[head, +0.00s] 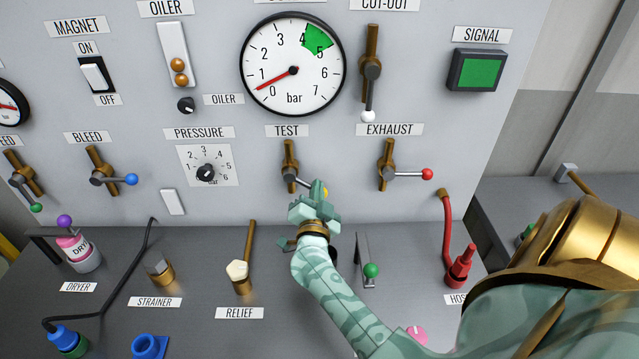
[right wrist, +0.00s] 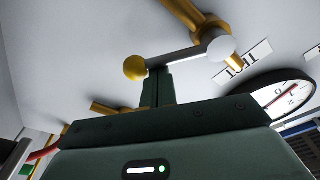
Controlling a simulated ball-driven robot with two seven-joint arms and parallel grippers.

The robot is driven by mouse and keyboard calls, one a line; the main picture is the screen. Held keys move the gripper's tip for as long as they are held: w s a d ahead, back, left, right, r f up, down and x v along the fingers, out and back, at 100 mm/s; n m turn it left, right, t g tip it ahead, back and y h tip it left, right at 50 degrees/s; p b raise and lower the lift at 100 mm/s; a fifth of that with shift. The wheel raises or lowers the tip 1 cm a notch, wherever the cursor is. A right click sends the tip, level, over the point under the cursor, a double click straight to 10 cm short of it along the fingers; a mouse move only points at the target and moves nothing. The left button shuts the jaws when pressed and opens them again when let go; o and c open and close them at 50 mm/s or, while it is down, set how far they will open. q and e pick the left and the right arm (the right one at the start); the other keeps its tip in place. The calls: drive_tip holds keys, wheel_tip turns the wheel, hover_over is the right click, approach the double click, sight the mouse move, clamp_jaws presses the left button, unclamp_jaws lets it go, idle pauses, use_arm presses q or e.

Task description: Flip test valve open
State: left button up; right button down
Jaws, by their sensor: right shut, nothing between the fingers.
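The test valve (head: 290,166) is a brass pipe fitting under the TEST label, with a grey lever running down and to the right to a yellow knob (head: 325,192). In the right wrist view the lever (right wrist: 180,56) runs from its pale round hub to the yellow knob (right wrist: 135,68). My right gripper (head: 318,192) is at the lever's knob end and partly covers it. Its fingers (right wrist: 158,82) are shut and empty, with tips close against the lever beside the knob; I cannot tell whether they touch. My left gripper is out of view.
The pressure gauge (head: 292,64) above reads between 0 and 1 bar. The exhaust valve (head: 388,168) with its red knob is close on the right. The cut-out valve (head: 371,68) hangs above it. A green-knobbed lever (head: 371,270) and the relief valve (head: 240,270) stand on the bench below.

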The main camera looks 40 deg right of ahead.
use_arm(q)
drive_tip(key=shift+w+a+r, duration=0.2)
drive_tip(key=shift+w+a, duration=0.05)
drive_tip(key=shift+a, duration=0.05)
use_arm(e)
drive_tip(key=w+a+f+m+g, duration=0.1)
drive_tip(key=w+a+f+m, duration=0.2)
drive_tip(key=m, duration=0.6)
drive_tip(key=shift+a+f+m, duration=0.3)
drive_tip(key=shift+f, duration=0.1)
drive_tip(key=shift+w, duration=0.1)
